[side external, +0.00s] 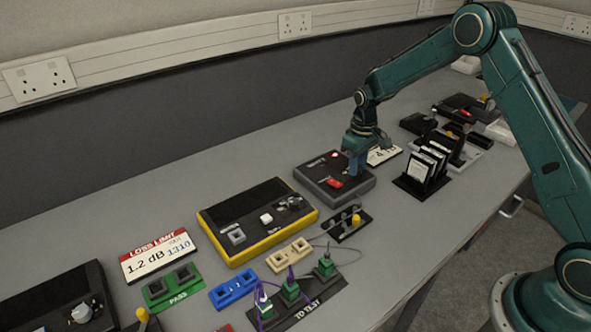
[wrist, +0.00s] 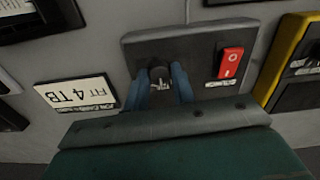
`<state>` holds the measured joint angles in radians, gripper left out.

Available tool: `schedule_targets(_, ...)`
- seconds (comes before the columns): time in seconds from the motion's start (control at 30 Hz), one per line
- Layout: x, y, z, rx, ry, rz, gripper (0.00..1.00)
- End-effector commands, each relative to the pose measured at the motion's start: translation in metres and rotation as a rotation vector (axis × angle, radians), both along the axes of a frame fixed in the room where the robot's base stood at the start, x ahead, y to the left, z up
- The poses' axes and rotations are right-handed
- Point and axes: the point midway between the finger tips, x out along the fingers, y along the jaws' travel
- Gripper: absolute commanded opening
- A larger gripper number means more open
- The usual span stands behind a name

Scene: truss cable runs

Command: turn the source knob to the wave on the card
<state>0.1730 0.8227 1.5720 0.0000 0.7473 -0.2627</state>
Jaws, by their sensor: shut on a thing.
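The source (side external: 312,183) is a dark grey box on the bench with a lit red light and a red rocker switch (wrist: 231,63). Its black knob (wrist: 160,74) shows in the wrist view, between my blue fingers. My gripper (wrist: 160,86) is shut on the knob; it also shows in the side view (side external: 356,168), coming down on the right part of the box. The knob's pointer and scale marks are too hidden to read. The white card (side external: 158,257) with a red band reads LOSS LIMIT, 1.2 dB and, in blue, 1310.
A yellow-edged meter (side external: 215,233) stands left of the source. A small black stand (side external: 345,226) with a yellow-capped part is in front. A rack of cards (side external: 424,172) is to the right. A white label card (wrist: 75,92) lies beside the source. Thin cables cross the bench in front.

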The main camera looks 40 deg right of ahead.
Motion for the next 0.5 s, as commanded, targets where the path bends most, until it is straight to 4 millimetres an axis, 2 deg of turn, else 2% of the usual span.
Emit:
schedule_targets(0.17, 0.0005, -0.0001, 0.001, 0.0, -0.002, -0.001, 0.02)
schedule_targets(0.2, 0.0005, -0.0001, 0.001, 0.0, -0.002, -0.001, 0.29)
schedule_targets(0.3, 0.0004, -0.0001, 0.0008, 0.0, -0.002, -0.002, 0.47)
schedule_targets(0.5, 0.0003, 0.0, 0.0004, 0.0, -0.001, -0.002, 0.47)
